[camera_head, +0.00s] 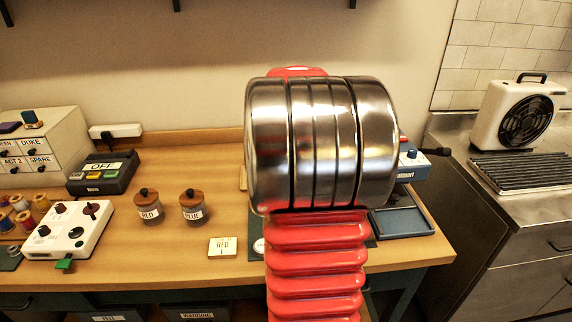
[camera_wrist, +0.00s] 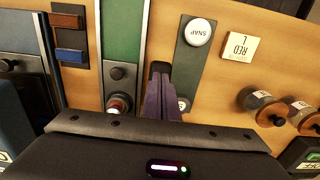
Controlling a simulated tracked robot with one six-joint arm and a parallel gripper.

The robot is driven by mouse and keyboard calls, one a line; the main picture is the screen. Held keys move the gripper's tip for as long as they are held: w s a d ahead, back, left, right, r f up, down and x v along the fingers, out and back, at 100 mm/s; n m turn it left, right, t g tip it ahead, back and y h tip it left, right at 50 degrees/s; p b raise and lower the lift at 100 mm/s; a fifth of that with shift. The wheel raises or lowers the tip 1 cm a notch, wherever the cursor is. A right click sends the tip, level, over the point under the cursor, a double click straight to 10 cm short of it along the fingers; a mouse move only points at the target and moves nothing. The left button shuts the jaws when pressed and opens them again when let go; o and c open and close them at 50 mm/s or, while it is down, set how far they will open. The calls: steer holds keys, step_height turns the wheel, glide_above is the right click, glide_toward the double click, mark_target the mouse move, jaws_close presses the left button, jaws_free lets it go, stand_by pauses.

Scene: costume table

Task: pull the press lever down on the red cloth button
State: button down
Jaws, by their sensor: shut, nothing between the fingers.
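My gripper (camera_wrist: 162,88) is shut, its purple fingers pressed together with nothing between them, above the table in the wrist view. Left of the fingers, a small round red and silver piece (camera_wrist: 118,103) sits on a dark block by a green strip; I cannot tell whether it is the red cloth button. A card marked RED (camera_head: 222,247) lies on the table and also shows in the wrist view (camera_wrist: 238,47). I cannot make out the press lever for certain. My arm hides the middle of the table in the head view.
A blue machine (camera_head: 414,164) with a black-knobbed lever and a blue tray (camera_head: 402,221) stand at the right. A dark strip (camera_wrist: 190,63) holds a white SNAP disc (camera_wrist: 199,31). Two wooden-lidded jars (camera_head: 149,207) (camera_head: 192,206) stand left of my arm.

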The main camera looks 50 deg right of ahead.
step_height(320, 180, up, 14)
stand_by(1.6)
steer(key=shift+a+f, duration=0.1)
stand_by(0.4)
steer(key=w+a+n+t+h, duration=0.1)
steer(key=w+a+n, duration=0.1)
steer(key=a, duration=0.8)
steer(key=w+a+n+t, duration=0.1)
steer(key=a+n, duration=0.2)
steer(key=a, duration=0.7)
steer(key=s+a+f+n+t, duration=0.1)
steer(key=s+a+f+n, duration=0.1)
steer(key=a, duration=0.6)
steer(key=s+a+f+n+t+y, duration=0.1)
steer(key=s+a+f, duration=0.3)
steer(key=a, duration=0.5)
steer(key=shift+a+f+n+t, duration=0.2)
steer(key=shift+f+n+t, duration=0.6)
steer(key=shift+f+n, duration=0.1)
steer(key=shift+d, duration=0.1)
